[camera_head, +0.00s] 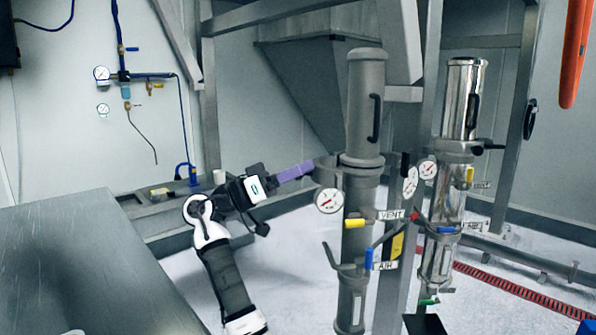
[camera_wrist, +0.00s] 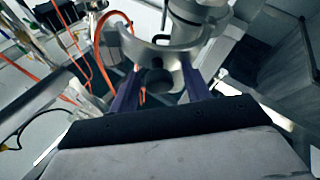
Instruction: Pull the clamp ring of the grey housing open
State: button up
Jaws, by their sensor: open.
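The grey housing (camera_head: 358,205) is the matte upright cylinder at centre, with a black handle on its upper part. Its clamp ring (camera_head: 327,168) is at the joint below that upper part; a grey section stands out to the left, towards my gripper. In the wrist view the ring (camera_wrist: 150,48) shows as a curved band standing partly away from the housing (camera_wrist: 197,12). My gripper (camera_head: 309,167) reaches in from the left. In the wrist view its purple fingers (camera_wrist: 158,75) are apart, on either side of a ring part. Whether they touch it I cannot tell.
A polished steel housing (camera_head: 464,100) stands to the right. Gauges (camera_head: 329,200), a yellow-handled valve (camera_head: 355,223) and a blue lever (camera_head: 384,238) sit close to the grey housing. A metal table (camera_head: 70,260) fills the lower left. Frame posts stand behind.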

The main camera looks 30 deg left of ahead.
notch_tip(320, 180, up, 20)
dwell(0.6)
dwell(0.4)
